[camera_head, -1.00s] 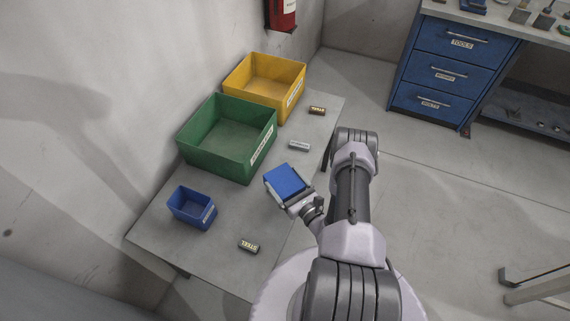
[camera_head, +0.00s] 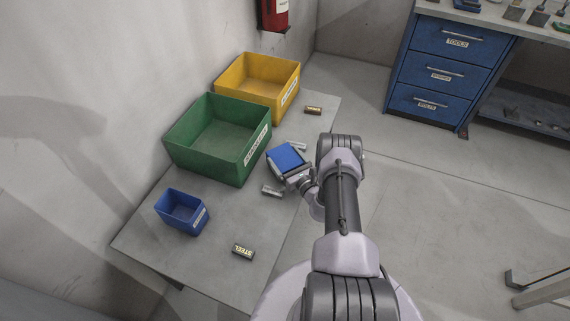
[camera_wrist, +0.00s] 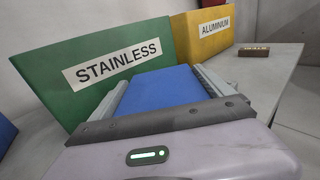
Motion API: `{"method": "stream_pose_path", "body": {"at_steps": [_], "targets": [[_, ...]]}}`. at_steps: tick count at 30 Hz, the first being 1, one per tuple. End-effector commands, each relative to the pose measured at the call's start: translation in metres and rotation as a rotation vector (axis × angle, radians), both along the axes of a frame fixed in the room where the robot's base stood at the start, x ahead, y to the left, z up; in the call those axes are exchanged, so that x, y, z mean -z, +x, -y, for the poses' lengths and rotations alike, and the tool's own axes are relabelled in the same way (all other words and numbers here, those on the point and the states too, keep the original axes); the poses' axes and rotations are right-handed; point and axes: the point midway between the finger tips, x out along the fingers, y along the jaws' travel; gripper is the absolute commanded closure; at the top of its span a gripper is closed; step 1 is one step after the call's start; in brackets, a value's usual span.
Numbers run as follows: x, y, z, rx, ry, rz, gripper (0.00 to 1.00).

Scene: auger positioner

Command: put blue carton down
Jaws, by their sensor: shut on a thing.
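The blue carton (camera_head: 286,158) is a plain blue block held between the fingers of my gripper (camera_head: 281,150). It is near the right edge of the table, just right of the green bin. In the wrist view the blue carton (camera_wrist: 165,90) lies flat between both grey fingers of my gripper (camera_wrist: 160,76), facing the green bin labelled STAINLESS (camera_wrist: 95,72). I cannot tell whether its underside touches the table.
The table (camera_head: 215,255) holds the green bin (camera_head: 195,160), a yellow bin (camera_head: 240,88) and a small blue bin (camera_head: 172,218). Small pieces lie about: a dark one (camera_head: 243,250), a brown one (camera_head: 313,110), and grey ones (camera_head: 272,191) (camera_head: 299,147) close to the carton. The front middle is fairly clear.

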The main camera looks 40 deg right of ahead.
Motion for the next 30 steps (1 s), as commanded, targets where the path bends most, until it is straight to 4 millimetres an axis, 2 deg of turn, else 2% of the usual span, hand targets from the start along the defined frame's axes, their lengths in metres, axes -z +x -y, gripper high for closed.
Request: {"method": "stream_pose_path", "body": {"at_steps": [1,2,7,12,13,14,23,26,30], "targets": [[0.014,0.000,0.001,0.001,-0.001,0.002,0.70],[0.016,0.000,0.001,0.001,-0.001,0.003,0.70],[0.012,0.000,0.001,0.001,-0.001,0.003,0.70],[0.016,0.000,0.001,0.001,-0.001,0.003,0.70],[0.016,0.000,0.000,0.000,-0.001,0.002,0.05],[0.015,0.000,0.000,0.000,-0.001,0.002,0.00],[0.009,-0.002,0.000,0.001,-0.001,0.002,0.00],[0.009,-0.026,-0.002,0.005,0.003,-0.001,0.00],[0.008,-0.068,-0.007,0.006,0.003,0.000,0.00]]}}
